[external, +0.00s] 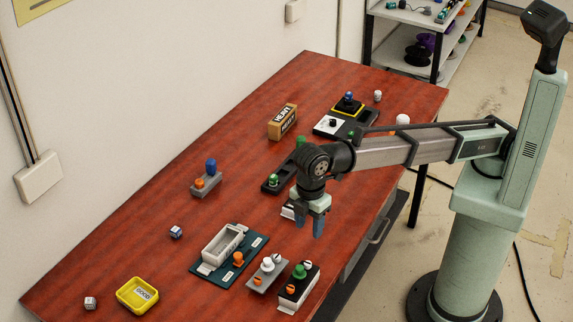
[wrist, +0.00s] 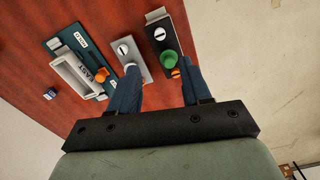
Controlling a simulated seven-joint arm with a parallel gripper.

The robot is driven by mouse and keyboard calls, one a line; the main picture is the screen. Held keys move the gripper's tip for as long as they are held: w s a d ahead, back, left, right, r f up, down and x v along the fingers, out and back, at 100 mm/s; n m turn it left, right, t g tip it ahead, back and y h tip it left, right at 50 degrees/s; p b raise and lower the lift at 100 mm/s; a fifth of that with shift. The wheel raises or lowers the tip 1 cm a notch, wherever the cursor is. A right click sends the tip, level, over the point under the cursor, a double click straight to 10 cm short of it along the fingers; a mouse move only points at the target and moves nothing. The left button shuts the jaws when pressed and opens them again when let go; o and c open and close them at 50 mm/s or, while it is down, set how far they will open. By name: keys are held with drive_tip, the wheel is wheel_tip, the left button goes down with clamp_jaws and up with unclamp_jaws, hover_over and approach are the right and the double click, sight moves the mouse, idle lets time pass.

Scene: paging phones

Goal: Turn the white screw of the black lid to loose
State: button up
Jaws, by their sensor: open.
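The black lid (external: 293,293) lies on a white box near the table's front edge. It carries a green knob (external: 299,271), an orange screw (external: 289,290) and a white screw (external: 308,266) at its far end. In the wrist view the slotted white screw (wrist: 159,33) shows beyond the green knob (wrist: 168,60); the orange screw (wrist: 176,73) is partly behind my right finger. My gripper (external: 309,226) is open and empty, pointing down above and behind the lid, apart from it. In the wrist view the gripper's fingers (wrist: 160,72) frame the lid's knob end.
A yellow tray (external: 137,295) stands front left. The table's middle is mostly clear.

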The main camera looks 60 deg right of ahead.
sight(308, 263)
drive_tip(key=shift+m, duration=0.3)
wheel_tip(308, 263, down, 14)
drive_tip(key=shift+r, duration=0.1)
idle(0.3)
clamp_jaws()
idle(0.5)
